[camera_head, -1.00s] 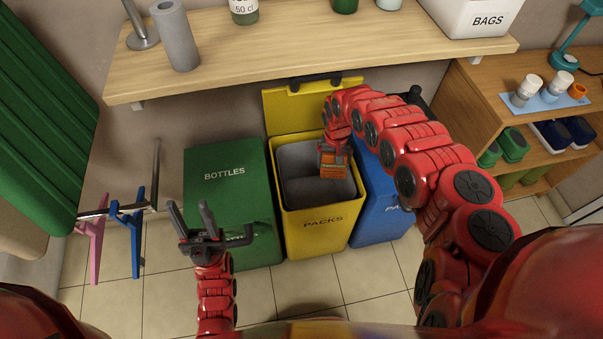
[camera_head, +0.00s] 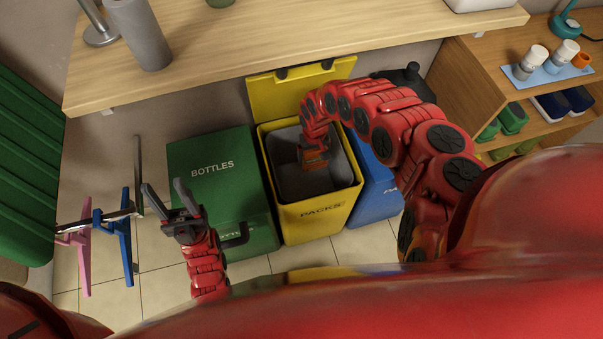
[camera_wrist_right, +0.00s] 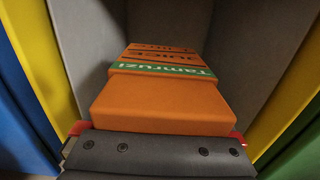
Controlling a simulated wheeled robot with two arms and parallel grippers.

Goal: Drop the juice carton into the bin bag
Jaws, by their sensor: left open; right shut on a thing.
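The orange juice carton (camera_head: 313,158) is inside the mouth of the yellow PACKS bin (camera_head: 318,218), over the grey bin bag (camera_head: 283,150) that lines it. The carton (camera_wrist_right: 165,100) fills the middle of the right wrist view, with the grey bag walls (camera_wrist_right: 245,45) around it. My right gripper (camera_head: 314,143) is shut on the carton and reaches down into the bin; its fingers are mostly hidden in the head view. My left gripper (camera_head: 172,200) is open and empty, in front of the green BOTTLES bin.
The green BOTTLES bin (camera_head: 215,185) stands left of the yellow bin, a blue bin (camera_head: 375,200) right of it. The yellow lid (camera_head: 300,88) is raised behind. A wooden shelf (camera_head: 300,40) overhangs the bins. Pink and blue hangers (camera_head: 125,240) are at the left.

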